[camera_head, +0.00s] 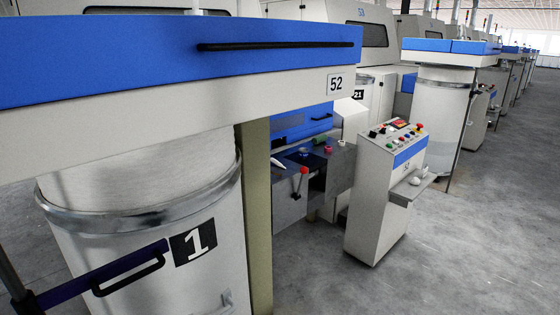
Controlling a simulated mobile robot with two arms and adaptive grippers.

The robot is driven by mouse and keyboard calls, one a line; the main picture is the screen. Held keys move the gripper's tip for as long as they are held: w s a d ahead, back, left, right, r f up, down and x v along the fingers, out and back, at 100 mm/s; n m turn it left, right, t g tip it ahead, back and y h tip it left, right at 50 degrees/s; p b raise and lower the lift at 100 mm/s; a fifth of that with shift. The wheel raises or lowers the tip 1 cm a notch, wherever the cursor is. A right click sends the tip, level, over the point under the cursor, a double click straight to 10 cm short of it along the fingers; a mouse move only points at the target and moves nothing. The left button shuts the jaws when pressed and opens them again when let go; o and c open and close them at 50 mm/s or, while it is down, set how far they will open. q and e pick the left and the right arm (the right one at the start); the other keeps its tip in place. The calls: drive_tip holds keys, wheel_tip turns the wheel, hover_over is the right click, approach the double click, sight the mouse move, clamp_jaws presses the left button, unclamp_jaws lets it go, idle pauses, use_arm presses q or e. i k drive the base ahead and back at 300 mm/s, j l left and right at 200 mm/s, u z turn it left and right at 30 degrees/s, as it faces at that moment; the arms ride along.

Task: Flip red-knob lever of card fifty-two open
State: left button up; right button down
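The red-knob lever (303,171) is on the grey front of card fifty-two's unit, just right of the beige post. Its red knob is at the top and its short dark shaft runs down and slightly left to the panel. The number plate 52 (336,84) is on the white and blue cover above it. Neither of my grippers is in view.
A control console (388,190) with buttons and a small shelf stands right of the lever. A large white can (140,230) marked 1 fills the lower left, behind a dark blue bar (105,272). Grey floor (470,250) is clear at right.

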sight(303, 170)
drive_tip(key=i+u, duration=0.45)
drive_tip(key=i, duration=0.25)
drive_tip(key=i+l+u, duration=0.15)
drive_tip(key=i+u, duration=0.25)
drive_tip(key=i, duration=0.3)
